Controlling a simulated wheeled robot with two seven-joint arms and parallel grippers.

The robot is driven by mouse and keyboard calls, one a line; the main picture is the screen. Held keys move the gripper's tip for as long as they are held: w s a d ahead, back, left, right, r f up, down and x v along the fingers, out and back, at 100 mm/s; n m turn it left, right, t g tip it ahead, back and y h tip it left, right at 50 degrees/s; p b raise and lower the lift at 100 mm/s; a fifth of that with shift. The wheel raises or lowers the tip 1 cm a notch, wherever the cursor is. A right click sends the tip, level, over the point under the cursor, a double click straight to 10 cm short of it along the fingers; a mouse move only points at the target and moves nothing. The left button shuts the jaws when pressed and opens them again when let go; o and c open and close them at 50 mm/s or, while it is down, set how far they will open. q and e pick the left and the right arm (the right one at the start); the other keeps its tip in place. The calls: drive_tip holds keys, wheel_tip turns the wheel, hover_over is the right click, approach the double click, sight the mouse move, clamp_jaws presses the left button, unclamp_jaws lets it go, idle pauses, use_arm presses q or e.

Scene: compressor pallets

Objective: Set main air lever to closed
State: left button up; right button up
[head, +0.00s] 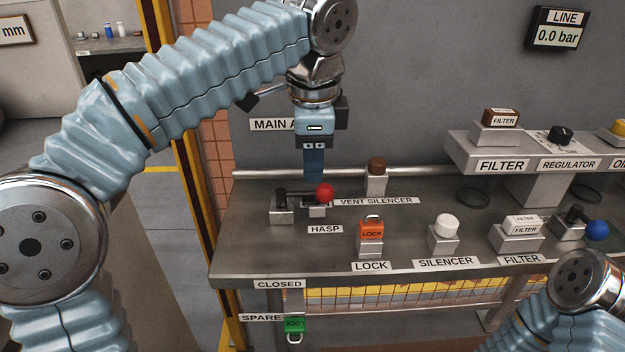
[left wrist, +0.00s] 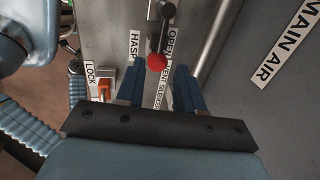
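The main air lever has a red ball knob (head: 324,192) on a dark handle, mounted on a metal block (head: 283,215) at the table's left. The handle points right, along the pipe. In the left wrist view the red knob (left wrist: 157,62) lies beside the OPEN label (left wrist: 174,45). The CLOSED label (head: 279,284) is at the table's front edge. My left gripper (head: 314,178) points down just above and behind the knob. In the left wrist view its blue fingers (left wrist: 158,75) are apart, with the knob showing between and beyond the tips.
The hasp block (head: 317,211) sits just under the knob. An orange lock (head: 371,230), a white silencer (head: 446,226) and a vent silencer (head: 376,174) stand to the right. A pipe (head: 280,173) runs behind. A blue-knobbed lever (head: 597,230) is far right.

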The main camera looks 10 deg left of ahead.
sight(312, 192)
use_arm(q)
drive_tip(key=f, duration=0.2)
drive_tip(key=w+f, duration=0.1)
drive_tip(key=f, duration=0.2)
drive_tip(key=shift+a+f, duration=0.15)
drive_tip(key=shift+f, duration=0.15)
clamp_jaws()
